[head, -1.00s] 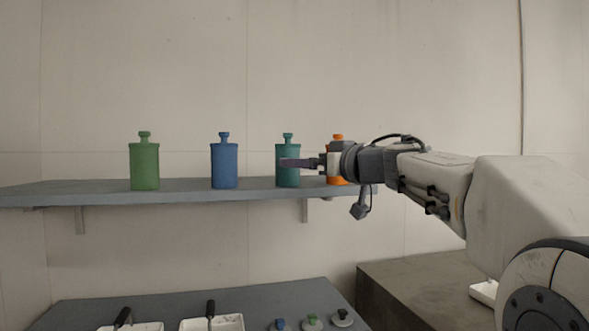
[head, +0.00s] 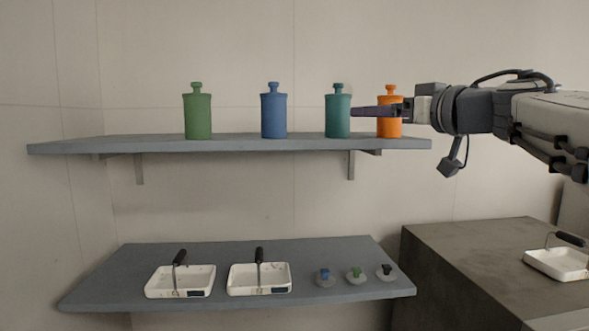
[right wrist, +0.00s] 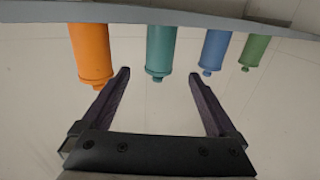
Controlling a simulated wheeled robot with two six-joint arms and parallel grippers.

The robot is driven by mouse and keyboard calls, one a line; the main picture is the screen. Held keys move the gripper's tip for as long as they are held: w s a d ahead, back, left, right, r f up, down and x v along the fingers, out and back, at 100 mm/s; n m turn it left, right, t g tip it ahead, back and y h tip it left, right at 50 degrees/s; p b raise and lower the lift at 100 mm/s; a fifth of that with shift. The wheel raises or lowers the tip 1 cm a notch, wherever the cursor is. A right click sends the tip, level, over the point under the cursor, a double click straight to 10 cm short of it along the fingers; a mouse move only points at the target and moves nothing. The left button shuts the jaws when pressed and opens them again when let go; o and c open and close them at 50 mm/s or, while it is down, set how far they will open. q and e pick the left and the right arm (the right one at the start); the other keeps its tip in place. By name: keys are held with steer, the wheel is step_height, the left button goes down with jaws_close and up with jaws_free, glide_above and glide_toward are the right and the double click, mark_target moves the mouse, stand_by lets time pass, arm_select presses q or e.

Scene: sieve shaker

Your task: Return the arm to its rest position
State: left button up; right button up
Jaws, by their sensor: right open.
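My right gripper (head: 378,112) comes in from the right in the head view, at bottle height in front of the shelf's right end. In the right wrist view its two fingers (right wrist: 160,88) are spread wide with nothing between them. The orange bottle (head: 389,122) is partly hidden behind the gripper; it also shows in the right wrist view (right wrist: 91,52), close to one finger. The teal bottle (head: 338,115) stands just left of the fingertips and shows in the right wrist view (right wrist: 160,50). My left gripper is in neither view.
A blue bottle (head: 273,114) and a green bottle (head: 197,115) stand farther left on the upper shelf (head: 230,144). The lower shelf (head: 330,255) holds two white handled trays and several small knobbed pieces. A dark block (head: 455,250) at right carries another white tray (head: 556,264).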

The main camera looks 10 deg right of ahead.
mark_target(345, 99)
steer(key=p+x, duration=0.3)
steer(key=x, duration=0.8)
steer(key=shift+w+a, duration=0.15)
steer(key=shift+w, duration=0.05)
steer(key=shift+s+r, duration=0.15)
steer(key=shift+r, duration=1.4)
